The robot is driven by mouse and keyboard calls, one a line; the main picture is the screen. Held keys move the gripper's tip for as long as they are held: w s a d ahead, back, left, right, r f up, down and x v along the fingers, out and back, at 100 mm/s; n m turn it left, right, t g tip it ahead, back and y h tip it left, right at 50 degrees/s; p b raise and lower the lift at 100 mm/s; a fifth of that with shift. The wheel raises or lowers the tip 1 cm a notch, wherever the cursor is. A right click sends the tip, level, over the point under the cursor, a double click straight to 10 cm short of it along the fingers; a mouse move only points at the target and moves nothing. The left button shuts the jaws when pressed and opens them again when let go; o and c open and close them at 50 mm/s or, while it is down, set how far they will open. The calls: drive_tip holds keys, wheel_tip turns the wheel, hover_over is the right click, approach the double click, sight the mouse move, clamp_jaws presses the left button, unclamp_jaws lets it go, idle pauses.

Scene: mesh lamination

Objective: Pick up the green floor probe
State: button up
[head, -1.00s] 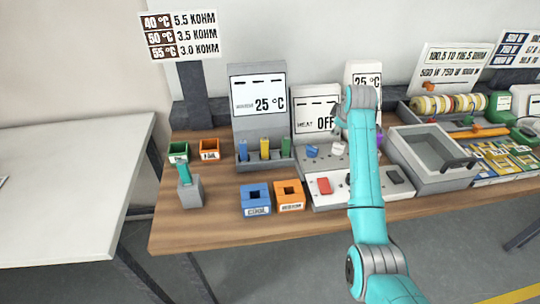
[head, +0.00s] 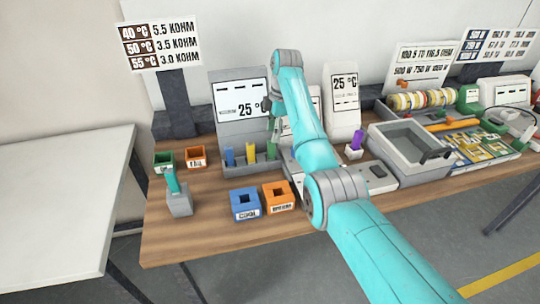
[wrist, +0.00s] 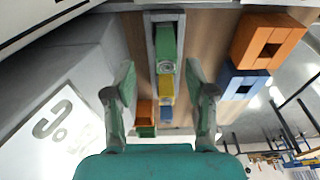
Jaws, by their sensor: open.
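The green floor probe (head: 271,151) stands upright in the rack (head: 241,167) below the 25 °C panel, to the right of the yellow probe (head: 251,153) and the blue probe (head: 229,157). In the wrist view the green probe (wrist: 166,42) shows end-on in the grey rack (wrist: 150,35), between and beyond my fingertips. My gripper (wrist: 161,72) is open and empty, one finger on either side of the probe row. In the head view it is partly hidden by my arm, just above the green probe.
A blue bin (head: 244,205) and an orange bin (head: 278,197) stand in front of the rack. Small green (head: 164,159) and orange (head: 196,157) bins and a grey block with a teal piece (head: 178,200) are at left. A purple piece (head: 356,141) stands at right.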

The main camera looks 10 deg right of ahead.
sight(270, 147)
drive_tip(key=shift+s+a+f, duration=0.1)
drive_tip(key=shift+a+f, duration=0.15)
drive_tip(key=shift+f, duration=0.8)
drive_tip(key=shift+s+a+f, duration=0.15)
drive_tip(key=shift+a+f, duration=0.05)
drive_tip(key=shift+f, duration=0.8)
drive_tip(key=shift+s+a+f, duration=0.1)
drive_tip(key=shift+a+f, duration=0.15)
drive_tip(key=shift+f, duration=0.8)
clamp_jaws()
